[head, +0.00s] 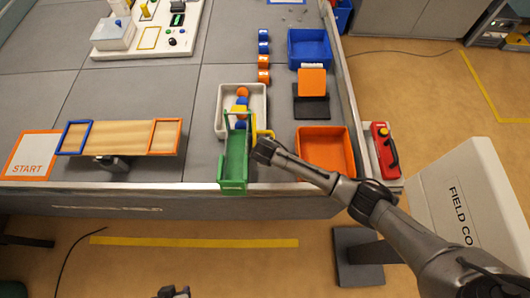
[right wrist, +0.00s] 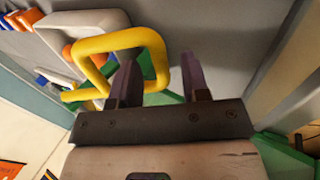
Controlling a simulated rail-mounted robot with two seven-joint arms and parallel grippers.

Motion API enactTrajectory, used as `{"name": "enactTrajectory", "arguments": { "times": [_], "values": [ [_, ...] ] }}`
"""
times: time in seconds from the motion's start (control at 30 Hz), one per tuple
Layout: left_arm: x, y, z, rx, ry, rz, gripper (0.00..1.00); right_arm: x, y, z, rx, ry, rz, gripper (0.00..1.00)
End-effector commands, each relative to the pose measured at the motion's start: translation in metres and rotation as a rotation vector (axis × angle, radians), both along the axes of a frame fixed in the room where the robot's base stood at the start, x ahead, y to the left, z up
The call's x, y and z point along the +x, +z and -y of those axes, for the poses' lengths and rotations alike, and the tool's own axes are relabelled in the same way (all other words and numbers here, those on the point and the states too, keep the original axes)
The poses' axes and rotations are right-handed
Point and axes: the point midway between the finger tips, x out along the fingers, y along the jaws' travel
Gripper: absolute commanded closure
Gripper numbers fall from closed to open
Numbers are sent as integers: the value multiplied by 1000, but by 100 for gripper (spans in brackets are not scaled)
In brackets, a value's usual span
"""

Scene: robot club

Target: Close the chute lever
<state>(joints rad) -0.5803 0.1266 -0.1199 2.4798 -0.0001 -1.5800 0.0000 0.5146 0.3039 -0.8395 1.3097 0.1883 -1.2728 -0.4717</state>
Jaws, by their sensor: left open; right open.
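The green chute (head: 235,160) stands at the front edge of the table, below a white tray with orange and blue balls. Its yellow lever (head: 257,132) is a loop handle on the chute's right side. My right arm reaches in from the right, and its gripper (head: 262,147) is at the lever. In the right wrist view my right gripper (right wrist: 158,80) is open; one finger overlaps the yellow loop (right wrist: 92,43), the other is outside it. Whether they touch is unclear. My left gripper (head: 173,291) is open at the bottom edge, away from the table.
An orange bin (head: 326,168) and an orange block on a dark stand (head: 311,104) are right of the chute. A red device (head: 384,150) sits beyond the table edge. A wooden seesaw (head: 119,137) is at left, with bare table between it and the chute.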

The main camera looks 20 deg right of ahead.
Motion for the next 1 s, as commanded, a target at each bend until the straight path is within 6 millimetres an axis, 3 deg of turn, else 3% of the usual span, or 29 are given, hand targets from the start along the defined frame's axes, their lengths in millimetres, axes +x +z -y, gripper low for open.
{"name": "enactTrajectory", "arguments": {
  "times": [0.4, 0.83, 1.0],
  "values": [
    [0, -1, 4, -13, 8, 0, 57, 2, -5, 1, 0, 0, 0, 58],
    [0, -1, 2, -5, 4, 0, 57, 2, -5, 1, -1, 0, 0, 98],
    [0, -1, 0, 0, 0, 1, 57, 2, -5, 1, 0, 0, -1, 100]
  ]
}}
